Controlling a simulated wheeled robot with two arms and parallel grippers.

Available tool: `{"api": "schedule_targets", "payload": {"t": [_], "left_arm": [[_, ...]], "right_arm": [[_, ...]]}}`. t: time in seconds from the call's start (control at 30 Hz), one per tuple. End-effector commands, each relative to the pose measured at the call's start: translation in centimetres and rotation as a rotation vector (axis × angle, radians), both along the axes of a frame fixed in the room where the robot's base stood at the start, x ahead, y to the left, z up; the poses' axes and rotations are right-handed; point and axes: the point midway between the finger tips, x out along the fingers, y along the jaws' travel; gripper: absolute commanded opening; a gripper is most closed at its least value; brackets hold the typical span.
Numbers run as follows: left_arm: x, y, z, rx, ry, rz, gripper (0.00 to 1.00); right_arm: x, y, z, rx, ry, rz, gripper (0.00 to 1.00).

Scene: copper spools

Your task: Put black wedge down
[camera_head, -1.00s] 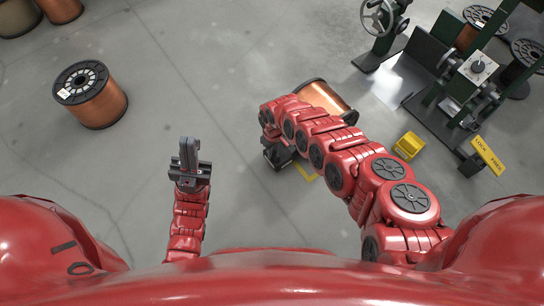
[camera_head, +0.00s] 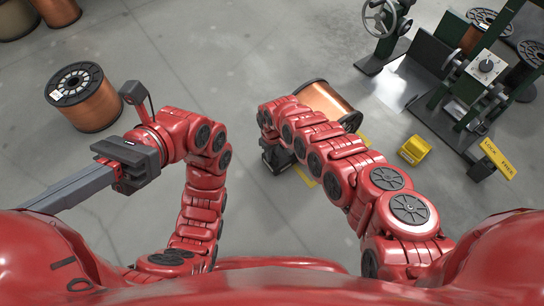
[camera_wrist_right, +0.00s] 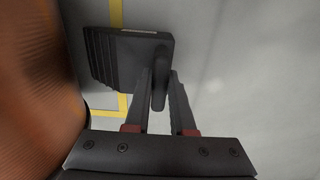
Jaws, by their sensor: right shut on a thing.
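The black wedge (camera_wrist_right: 130,62), a ribbed dark block with a handle, shows in the right wrist view just beyond my fingers. My right gripper (camera_wrist_right: 159,78) is shut on the wedge's handle. The wedge is close to the copper spool (camera_wrist_right: 35,85), over or on the floor by a yellow line; I cannot tell whether it touches the floor. In the head view my right gripper (camera_head: 275,160) is mostly hidden under its arm, beside the lying spool (camera_head: 325,98). My left gripper (camera_head: 70,187) points to the lower left; one finger may hide the other.
A copper spool (camera_head: 85,97) stands at the left. A yellow block (camera_head: 415,150) lies right of my right arm. A dark green machine (camera_head: 450,80) with a handwheel and a yellow sign (camera_head: 497,158) fills the upper right. The floor between the left spool and the lying spool is clear.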

Motion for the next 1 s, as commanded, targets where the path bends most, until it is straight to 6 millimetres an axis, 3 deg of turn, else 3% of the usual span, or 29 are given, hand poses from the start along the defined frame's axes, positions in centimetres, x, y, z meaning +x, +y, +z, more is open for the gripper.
{"api": "schedule_targets", "payload": {"t": [0.17,0.6,0.63,0.8,1.0], "left_arm": [[-1.3,1.2,-0.4,-0.048,-0.089,-0.045,0.0],[-1.6,1.5,-0.6,-0.06,-0.111,-0.058,0.0],[-1.7,1.5,-0.6,-0.062,-0.114,-0.06,0.0],[-1.6,1.5,-0.6,-0.06,-0.11,-0.058,0.0],[-1.6,1.5,-0.5,-0.06,-0.11,-0.058,0.0]], "right_arm": [[0.1,0.0,-0.3,0.0,-0.002,0.0,0.0],[0.0,0.0,-0.4,0.001,-0.001,0.0,0.0],[0.0,0.0,-0.5,0.001,-0.001,0.0,0.24],[0.0,0.0,-0.4,0.0,0.0,0.0,0.52],[0.0,0.0,-0.5,0.0,0.0,0.0,0.52]]}}
